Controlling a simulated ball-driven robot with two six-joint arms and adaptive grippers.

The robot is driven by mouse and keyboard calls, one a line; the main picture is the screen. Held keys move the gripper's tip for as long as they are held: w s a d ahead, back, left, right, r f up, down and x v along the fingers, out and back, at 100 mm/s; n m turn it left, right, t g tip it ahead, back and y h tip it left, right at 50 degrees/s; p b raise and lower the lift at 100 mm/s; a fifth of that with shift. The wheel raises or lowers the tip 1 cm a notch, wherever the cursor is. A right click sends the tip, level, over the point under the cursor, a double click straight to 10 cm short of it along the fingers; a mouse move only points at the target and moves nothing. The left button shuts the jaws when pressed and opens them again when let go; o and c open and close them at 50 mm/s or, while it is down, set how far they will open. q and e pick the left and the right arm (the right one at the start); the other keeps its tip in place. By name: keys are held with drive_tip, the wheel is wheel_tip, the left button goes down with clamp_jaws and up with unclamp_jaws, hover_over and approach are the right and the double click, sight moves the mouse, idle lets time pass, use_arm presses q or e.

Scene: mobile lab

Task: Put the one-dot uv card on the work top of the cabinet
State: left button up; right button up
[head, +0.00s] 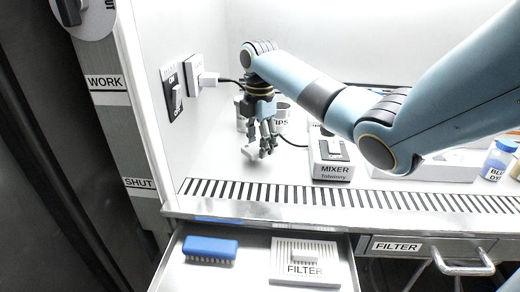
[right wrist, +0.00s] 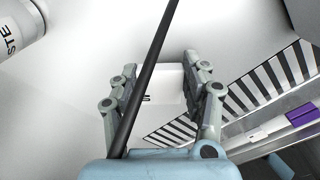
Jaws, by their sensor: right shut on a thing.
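My right gripper (head: 264,150) reaches down inside the cabinet, low over the white work top (head: 225,172), near the left wall. In the right wrist view my right gripper (right wrist: 163,92) is shut on a small white card (right wrist: 170,82). Part of a dark marking shows on the card, but a black cable crosses in front and I cannot read any dots. In the head view a small white piece (head: 249,158) shows at the fingertips. I cannot tell whether it touches the work top. My left gripper is not in view.
A slotted grille (head: 290,194) runs along the front edge. A mixer (head: 331,160) stands right of the gripper, and a TIPS cup (head: 281,112) behind it. The open drawer below holds a blue rack (head: 209,249) and a FILTER block (head: 305,268). A plug (head: 207,79) sits on the wall.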

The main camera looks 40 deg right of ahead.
drive_tip(key=shift+f, duration=0.8)
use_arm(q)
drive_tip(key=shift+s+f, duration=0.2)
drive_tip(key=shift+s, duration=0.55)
use_arm(e)
drive_tip(key=shift+f, duration=0.15)
drive_tip(key=o, duration=0.9)
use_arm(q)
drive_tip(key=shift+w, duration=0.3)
use_arm(e)
drive_tip(key=shift+o, duration=0.2)
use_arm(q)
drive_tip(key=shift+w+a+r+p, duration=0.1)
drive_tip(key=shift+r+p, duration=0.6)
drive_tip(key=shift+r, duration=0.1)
use_arm(e)
wheel_tip(320, 180, up, 12)
